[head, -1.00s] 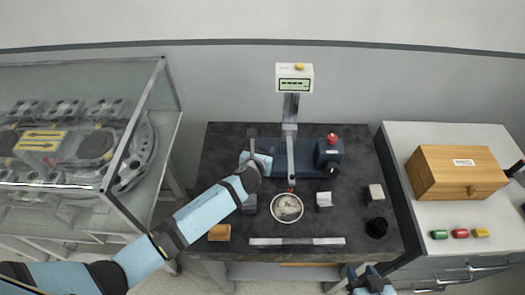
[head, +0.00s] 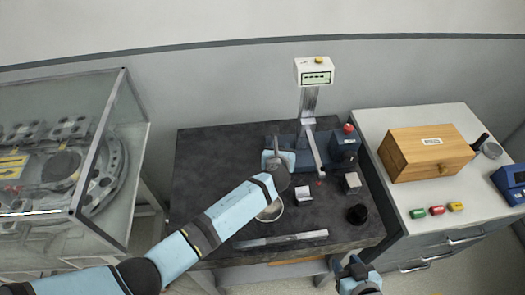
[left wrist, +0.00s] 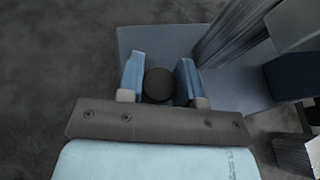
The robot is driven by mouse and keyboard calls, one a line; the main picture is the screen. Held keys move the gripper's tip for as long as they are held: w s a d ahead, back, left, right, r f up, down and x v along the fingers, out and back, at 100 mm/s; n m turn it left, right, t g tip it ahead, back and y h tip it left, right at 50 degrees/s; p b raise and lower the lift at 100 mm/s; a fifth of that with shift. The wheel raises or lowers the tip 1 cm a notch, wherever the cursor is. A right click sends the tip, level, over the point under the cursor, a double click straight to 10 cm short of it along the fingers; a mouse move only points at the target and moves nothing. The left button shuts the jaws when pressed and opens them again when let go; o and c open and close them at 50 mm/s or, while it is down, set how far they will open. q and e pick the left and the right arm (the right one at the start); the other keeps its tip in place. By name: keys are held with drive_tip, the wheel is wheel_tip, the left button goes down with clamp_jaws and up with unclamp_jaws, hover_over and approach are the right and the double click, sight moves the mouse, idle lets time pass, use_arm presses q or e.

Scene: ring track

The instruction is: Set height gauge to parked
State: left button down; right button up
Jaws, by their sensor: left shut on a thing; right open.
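The height gauge (head: 309,100) stands at the back of the dark table, with a white display box (head: 314,71) on its column and a blue base (head: 285,141). How the knob joins the gauge is hidden. My right gripper (head: 357,268) is open and low at the table's front edge.
A round dish (head: 270,211) is partly hidden by my left arm. Light blocks (head: 303,195), a black cylinder (head: 357,214) and a pale bar (head: 281,240) lie on the table. A glass-cased machine (head: 60,160) stands left; a wooden box (head: 430,152) is right.

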use_arm(q)
drive_tip(key=shift+d+r, duration=0.1)
drive_tip(key=shift+d, duration=0.1)
drive_tip(key=c, duration=1.2)
unclamp_jaws()
drive_tip(key=o, duration=0.3)
drive_tip(key=shift+d, duration=0.15)
drive_tip(key=shift+o, duration=0.6)
drive_tip(key=shift+s, duration=0.3)
drive_tip(key=v, duration=1.3)
